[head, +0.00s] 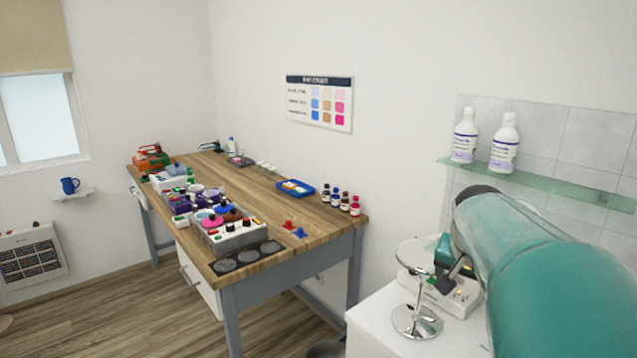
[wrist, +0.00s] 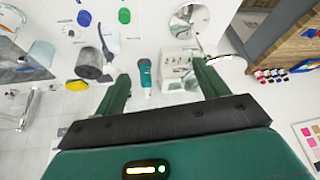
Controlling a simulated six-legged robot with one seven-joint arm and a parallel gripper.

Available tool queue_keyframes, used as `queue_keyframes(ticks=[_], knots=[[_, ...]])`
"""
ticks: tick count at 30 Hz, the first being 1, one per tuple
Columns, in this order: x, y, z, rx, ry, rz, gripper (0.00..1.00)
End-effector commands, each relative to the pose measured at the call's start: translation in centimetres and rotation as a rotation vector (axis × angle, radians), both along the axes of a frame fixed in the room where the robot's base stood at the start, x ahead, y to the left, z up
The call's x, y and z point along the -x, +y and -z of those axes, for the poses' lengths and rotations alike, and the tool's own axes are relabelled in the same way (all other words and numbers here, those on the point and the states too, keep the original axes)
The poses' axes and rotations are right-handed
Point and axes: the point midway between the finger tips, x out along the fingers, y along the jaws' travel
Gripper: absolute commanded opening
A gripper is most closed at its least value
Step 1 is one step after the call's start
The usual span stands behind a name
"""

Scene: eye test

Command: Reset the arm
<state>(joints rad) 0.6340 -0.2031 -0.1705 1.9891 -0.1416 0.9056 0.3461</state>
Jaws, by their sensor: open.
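My teal arm (head: 560,270) fills the right of the head view and reaches over a white counter. My gripper (wrist: 160,70) shows in the wrist view with its two green fingers wide apart. The gap between them holds nothing. Beyond the gap, a teal and white handheld item (wrist: 145,75) and a white device (wrist: 180,65) are seen from above. I cannot tell how far the fingertips are from them. In the head view the gripper is mostly hidden behind my arm.
A round mirror on a stand (head: 417,320) is on the counter (head: 375,325), close to my arm. A glass shelf (head: 560,184) with two white bottles hangs above. A cluttered wooden workbench (head: 290,258) stands left, with open floor (head: 130,315) before it.

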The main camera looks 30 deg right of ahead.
Motion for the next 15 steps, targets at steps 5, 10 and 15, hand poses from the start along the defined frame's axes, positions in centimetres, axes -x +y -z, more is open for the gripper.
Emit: queue_keyframes(ticks=[5, 10, 15], knots=[[-2.8, 12.5, 0.6, 0.002, -0.012, -0.345, 0.73], [-1.8, 24.0, 2.3, 0.021, -0.013, -0.693, 0.73], [1.1, 31.8, 4.5, 0.048, -0.01, -0.971, 0.73]])
